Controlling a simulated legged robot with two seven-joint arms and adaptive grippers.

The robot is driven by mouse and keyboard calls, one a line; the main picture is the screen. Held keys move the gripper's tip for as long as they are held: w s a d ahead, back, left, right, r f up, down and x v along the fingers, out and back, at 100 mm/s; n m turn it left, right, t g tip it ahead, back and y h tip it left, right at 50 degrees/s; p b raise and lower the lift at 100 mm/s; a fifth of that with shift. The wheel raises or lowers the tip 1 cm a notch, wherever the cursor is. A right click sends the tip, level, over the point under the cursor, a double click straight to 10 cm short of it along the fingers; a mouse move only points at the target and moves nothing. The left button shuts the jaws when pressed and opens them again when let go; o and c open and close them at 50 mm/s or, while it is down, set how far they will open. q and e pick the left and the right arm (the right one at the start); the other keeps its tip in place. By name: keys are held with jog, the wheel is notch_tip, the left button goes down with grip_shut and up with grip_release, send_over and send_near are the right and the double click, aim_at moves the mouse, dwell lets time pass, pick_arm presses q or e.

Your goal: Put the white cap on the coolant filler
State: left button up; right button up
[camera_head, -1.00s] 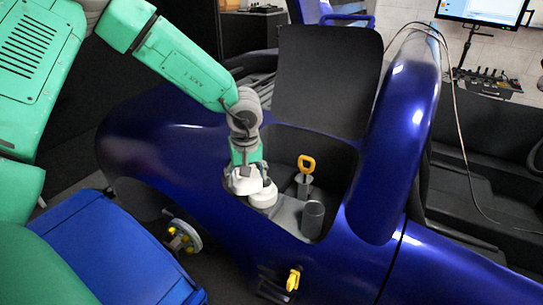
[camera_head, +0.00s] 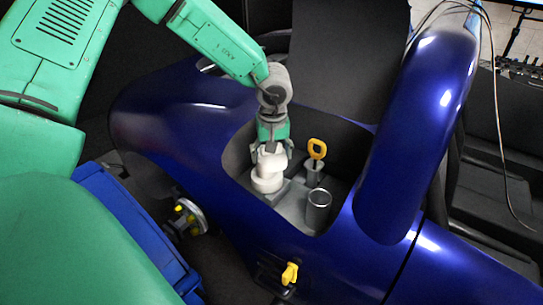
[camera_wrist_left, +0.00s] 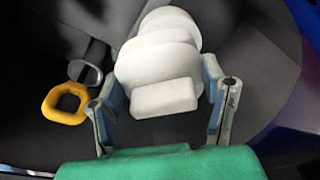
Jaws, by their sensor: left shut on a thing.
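The white cap (camera_head: 270,160) is in my left gripper (camera_head: 271,150), inside the open bay of the blue car body. The wrist view shows the cap (camera_wrist_left: 155,62) as a pale disc with a block-like grip (camera_wrist_left: 165,98) between the two fingers (camera_wrist_left: 163,95). The white coolant filler (camera_head: 267,184) is directly below the cap in the head view. A white round part of it (camera_wrist_left: 168,18) shows beyond the cap in the wrist view. I cannot tell whether cap and filler touch. The cap hides the filler's top. My right gripper is not in view.
A yellow ring handle (camera_head: 316,148) stands on a grey holder to the right of the filler. A grey open cup (camera_head: 318,206) stands in front of it. The raised black panel (camera_head: 345,55) is behind the bay. A yellow knob (camera_head: 289,273) is on the front side.

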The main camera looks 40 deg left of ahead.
aim_at(268, 155)
pick_arm(q)
jog(key=a+f+b, duration=0.2)
jog(key=f, duration=0.1)
jog(key=shift+s+a+f, duration=0.1)
jog(key=shift+a, duration=0.05)
jog(key=shift+a+f, duration=0.1)
jog(key=shift+a, duration=0.1)
jog(key=shift+d+r, duration=0.3)
jog(key=shift+d, duration=0.45)
jog(key=shift+a+f, duration=0.2)
jog(key=shift+a, duration=0.35)
jog(key=shift+d+r+p, duration=0.2)
jog(key=shift+d+p, duration=0.2)
jog(key=shift+d, duration=0.05)
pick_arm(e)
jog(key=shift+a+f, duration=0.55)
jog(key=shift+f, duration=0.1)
pick_arm(q)
jog(key=shift+a+f, duration=0.15)
jog(key=shift+a, duration=0.1)
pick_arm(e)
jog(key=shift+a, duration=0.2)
pick_arm(q)
jog(key=shift+d, duration=0.2)
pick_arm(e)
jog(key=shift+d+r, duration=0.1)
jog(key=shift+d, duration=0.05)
